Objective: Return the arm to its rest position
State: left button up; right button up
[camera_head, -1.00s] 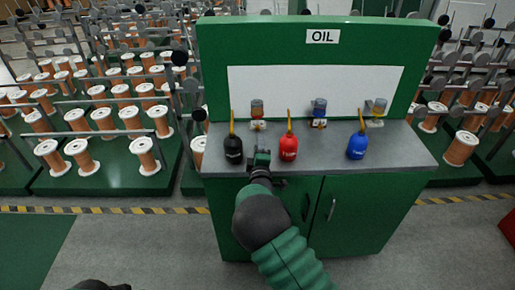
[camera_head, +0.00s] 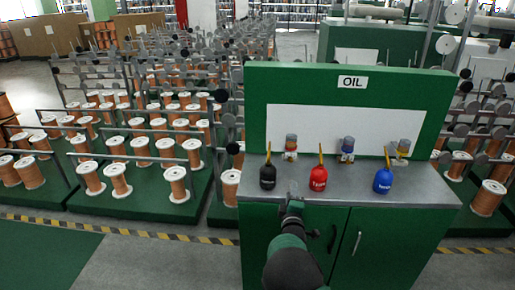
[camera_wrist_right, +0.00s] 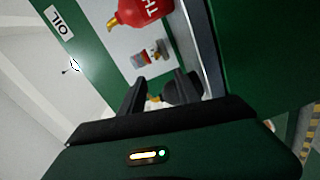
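My right gripper (camera_head: 292,198) is at the front edge of the oil cabinet's counter, in front of the gap between the black oil can (camera_head: 267,177) and the red oil can (camera_head: 318,178). In the right wrist view its two fingers (camera_wrist_right: 160,88) are apart, with no object held between them. The black can (camera_wrist_right: 180,90) shows behind the fingers, partly hidden, and the red can (camera_wrist_right: 140,10) is at the top. A blue oil can (camera_head: 383,181) stands to the right on the counter. All three cans stand upright. My left gripper is not in view.
The green cabinet (camera_head: 390,250) with a grey counter (camera_head: 430,192) and OIL sign (camera_head: 353,83) stands close ahead. Several small jars, such as one (camera_head: 291,146), sit behind the cans. Racks of copper spools (camera_head: 178,180) fill the left. Floor at lower left (camera_head: 130,265) is clear.

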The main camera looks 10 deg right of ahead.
jog(key=s+a+f+m+g+y, duration=0.25)
jog(key=s+m+g, duration=0.2)
jog(key=s, duration=0.95)
jog(key=s+a+f+m+g+y, duration=0.1)
jog(key=s+a+f+m+g, duration=0.25)
jog(key=s, duration=1.05)
jog(key=s+f+m+g+y, duration=0.15)
jog(key=s+m+g, duration=0.45)
jog(key=s, duration=0.7)
notch_tip(320, 180, up, 14)
jog(key=n+p, duration=0.1)
jog(key=p, duration=1.2)
jog(key=shift+a+f+g+p, duration=0.2)
jog(key=shift+g+p, duration=0.1)
jog(key=shift+p, duration=0.05)
jog(key=shift+s+d, duration=0.1)
